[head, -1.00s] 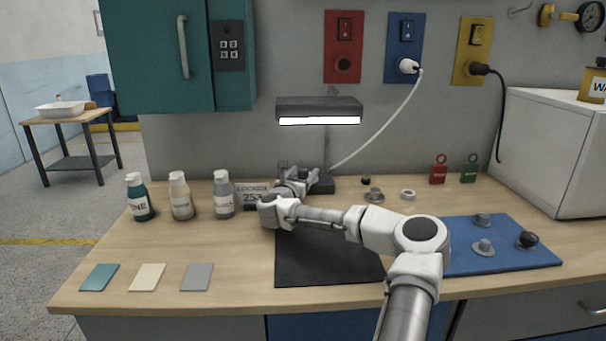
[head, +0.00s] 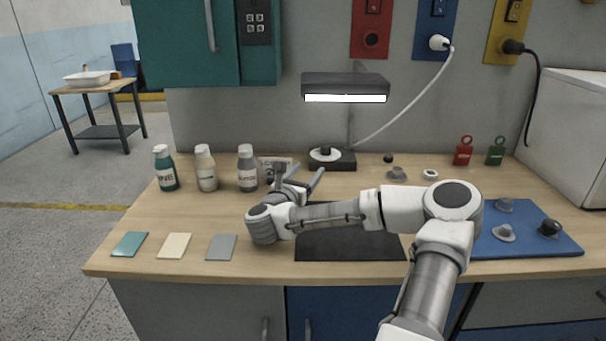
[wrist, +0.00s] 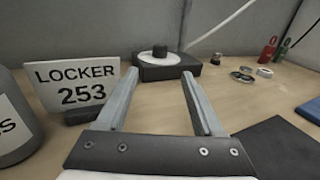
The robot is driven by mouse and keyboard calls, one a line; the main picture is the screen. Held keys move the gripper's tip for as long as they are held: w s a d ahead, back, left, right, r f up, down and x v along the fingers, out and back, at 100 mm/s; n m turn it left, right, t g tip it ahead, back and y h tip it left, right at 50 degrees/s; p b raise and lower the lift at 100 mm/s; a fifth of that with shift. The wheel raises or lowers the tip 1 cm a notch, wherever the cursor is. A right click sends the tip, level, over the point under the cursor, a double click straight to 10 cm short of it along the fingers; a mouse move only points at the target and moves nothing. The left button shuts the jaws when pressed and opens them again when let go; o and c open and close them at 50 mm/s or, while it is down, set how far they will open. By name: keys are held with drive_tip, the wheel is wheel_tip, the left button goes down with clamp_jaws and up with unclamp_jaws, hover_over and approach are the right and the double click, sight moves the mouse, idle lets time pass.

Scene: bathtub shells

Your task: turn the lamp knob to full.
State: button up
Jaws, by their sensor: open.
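The lamp (head: 345,84) stands at the back of the workbench, its light bar glowing white. Its dark base (head: 346,164) carries a white dial (head: 321,156) with a black knob, clearest in the wrist view (wrist: 160,51). The knob stands upright; its setting is too small to read. My gripper (head: 299,176) is open and empty in front of the base, apart from the knob. In the wrist view my two fingers (wrist: 161,76) point toward the base, with the knob beyond and between their tips.
A "LOCKER 253" sign (wrist: 80,84) stands just left of my fingers. Several bottles (head: 206,168) stand further left. Small metal parts (head: 397,174) lie right of the base. A dark mat (head: 350,246) lies under my arm, and a blue mat (head: 555,243) with knobs lies at right.

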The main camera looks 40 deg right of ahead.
drive_tip(key=shift+v, duration=1.25)
drive_tip(key=shift+w+r, duration=0.1)
drive_tip(key=shift+r, duration=0.05)
